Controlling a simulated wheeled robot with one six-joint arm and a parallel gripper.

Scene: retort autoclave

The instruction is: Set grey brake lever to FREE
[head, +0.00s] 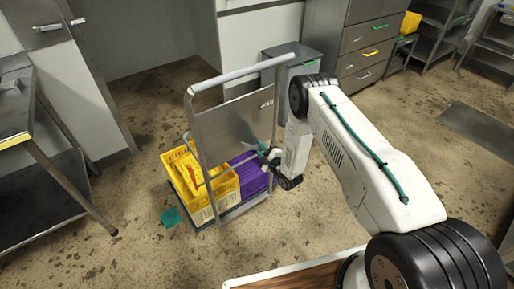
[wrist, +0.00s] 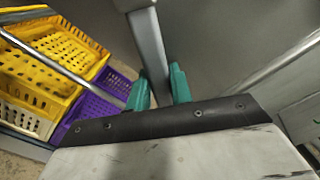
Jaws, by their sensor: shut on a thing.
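The cart has a shiny tube frame (head: 190,115) with a grey panel (head: 235,125), and stands on the floor left of my arm. My gripper (head: 268,154) is at the cart's right side, low by the panel. In the wrist view its green fingers (wrist: 160,88) are on both sides of a matte grey bar, which looks like the brake lever (wrist: 149,50). They are shut on it. No FREE marking can be read.
A yellow crate (head: 205,187) and a purple crate (head: 252,178) sit on the cart. A green patch (head: 170,216) lies on the floor at its left. A metal table (head: 40,190) stands left, and grey drawers (head: 365,50) stand behind. Floor in front of the cart is clear.

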